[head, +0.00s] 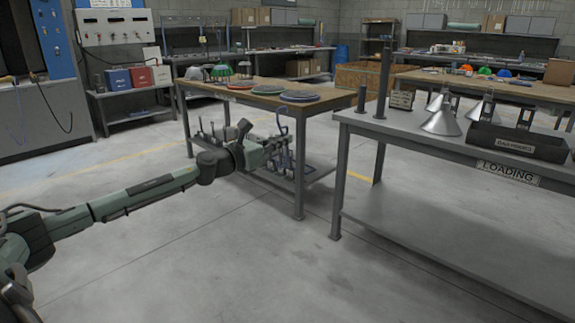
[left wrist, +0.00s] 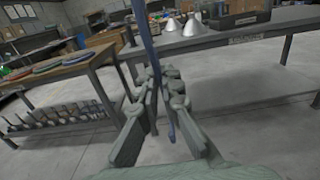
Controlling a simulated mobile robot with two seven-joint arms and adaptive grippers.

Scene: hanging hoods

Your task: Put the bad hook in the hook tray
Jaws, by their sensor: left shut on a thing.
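My left gripper (head: 278,148) reaches out from the left in the head view, in front of the wooden table. In the left wrist view its fingers (left wrist: 168,92) are shut on a long thin blue hook (left wrist: 152,48), which runs up past the fingers and also sticks out below them. The hook's top (head: 282,117) shows above the gripper in the head view. A dark labelled tray (head: 520,151) stands on the grey table at the right, well away from the gripper; its label is too small to read surely. My right gripper is not in view.
The grey table (head: 420,134) carries metal cone-shaped hoods (head: 441,121) and a dark upright post (head: 384,80). The wooden table (head: 245,97) holds coloured discs; several hook-like pieces (left wrist: 62,116) line its lower shelf. Open floor (head: 240,260) lies in front.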

